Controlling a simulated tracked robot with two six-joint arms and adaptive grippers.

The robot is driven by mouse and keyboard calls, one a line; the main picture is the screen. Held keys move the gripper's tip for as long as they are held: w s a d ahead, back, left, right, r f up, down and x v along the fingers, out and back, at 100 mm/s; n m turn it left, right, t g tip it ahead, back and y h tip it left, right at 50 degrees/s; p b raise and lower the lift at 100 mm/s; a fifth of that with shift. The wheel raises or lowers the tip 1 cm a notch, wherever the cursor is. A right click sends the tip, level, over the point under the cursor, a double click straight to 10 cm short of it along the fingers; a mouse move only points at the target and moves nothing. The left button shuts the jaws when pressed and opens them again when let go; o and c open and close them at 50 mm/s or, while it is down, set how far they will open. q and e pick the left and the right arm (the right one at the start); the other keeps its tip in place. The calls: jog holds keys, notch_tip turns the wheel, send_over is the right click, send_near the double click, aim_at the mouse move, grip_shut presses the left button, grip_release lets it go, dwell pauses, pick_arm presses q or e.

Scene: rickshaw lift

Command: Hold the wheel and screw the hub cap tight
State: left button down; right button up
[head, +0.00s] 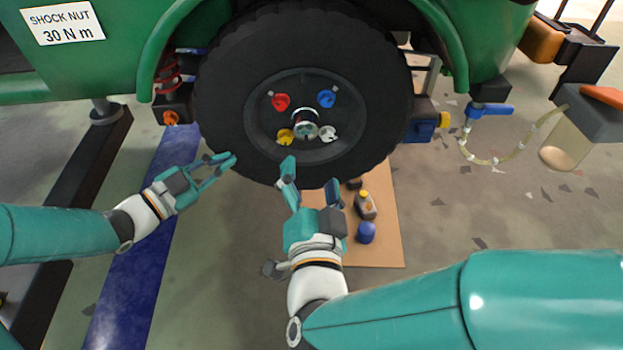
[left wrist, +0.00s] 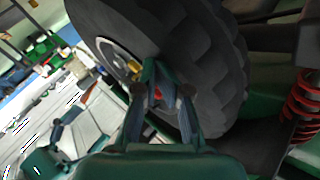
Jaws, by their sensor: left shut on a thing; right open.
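The black wheel (head: 225,95) stands upright under the green vehicle. It has a dark rim with red (head: 280,101), blue (head: 326,98), yellow (head: 285,136) and pale (head: 327,133) winged nuts around its centre. A silver round piece (head: 304,118) sits at that centre; I cannot tell whether it is the hub cap or the bare hub. My left gripper (head: 228,160) is shut on the wheel's tyre at its lower left edge; the left wrist view shows its fingers (left wrist: 162,92) against the tyre (left wrist: 205,60). My right gripper (head: 311,178) is open and empty, in front of the tyre's bottom, below the centre.
A brown board (head: 385,245) lies on the floor behind my right gripper, bearing a blue round object (head: 366,232) and a small bottle (head: 365,205). A blue valve with a clear hose (head: 485,160) hangs at the right. Red springs (head: 168,72) are left of the wheel.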

jog(key=m, duration=1.3)
jog(key=shift+m, duration=0.3)
jog(key=shift+d+f, duration=0.1)
pick_arm(q)
jog(key=s+b, duration=0.2)
jog(key=s, duration=0.6)
pick_arm(e)
jog(key=shift+f, duration=0.9)
